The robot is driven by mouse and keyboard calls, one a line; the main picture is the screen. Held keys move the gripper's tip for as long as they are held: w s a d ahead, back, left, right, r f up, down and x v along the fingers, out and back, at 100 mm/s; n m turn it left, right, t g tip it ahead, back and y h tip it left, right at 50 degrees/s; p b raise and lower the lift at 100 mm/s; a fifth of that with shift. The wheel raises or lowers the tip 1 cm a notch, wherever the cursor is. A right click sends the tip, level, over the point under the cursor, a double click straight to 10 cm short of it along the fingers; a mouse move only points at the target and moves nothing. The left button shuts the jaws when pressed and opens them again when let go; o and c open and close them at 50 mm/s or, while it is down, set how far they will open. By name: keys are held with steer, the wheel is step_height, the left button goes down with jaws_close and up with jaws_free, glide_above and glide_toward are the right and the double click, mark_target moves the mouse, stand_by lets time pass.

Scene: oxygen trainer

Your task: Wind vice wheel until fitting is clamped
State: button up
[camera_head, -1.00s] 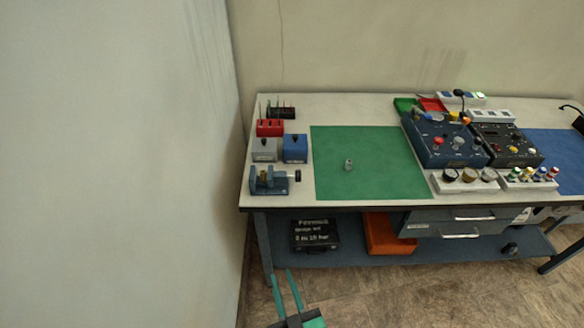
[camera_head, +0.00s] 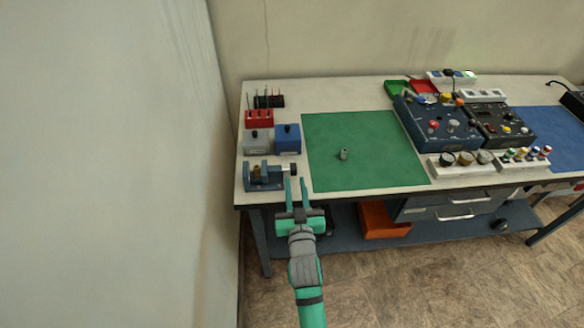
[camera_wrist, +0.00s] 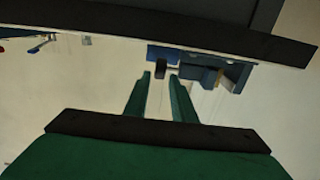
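The blue-grey vice (camera_head: 262,182) stands at the front left corner of the bench, and it also shows in the wrist view (camera_wrist: 205,62). Its dark wheel (camera_head: 294,169) is on its right side in the head view. A small brass-coloured piece (camera_head: 256,171) shows at the vice jaws; whether it is gripped I cannot tell. My gripper (camera_head: 296,179) is open and empty at the bench's front edge, just in front of the wheel. In the wrist view the wheel (camera_wrist: 160,69) appears between and beyond my fingertips (camera_wrist: 160,76); I see no contact.
A green mat (camera_head: 370,175) with a small grey cylinder (camera_head: 344,154) lies right of the vice. Grey (camera_head: 257,141) and blue (camera_head: 288,139) boxes stand behind the vice. A wall is close on the left. Control boxes (camera_head: 437,127) stand further right.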

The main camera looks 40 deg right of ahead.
mark_target(295, 173)
steer(key=x, duration=0.5)
steer(key=shift+x, duration=1.2)
steer(key=shift+a, duration=0.1)
steer(key=shift+c, duration=0.2)
jaws_close()
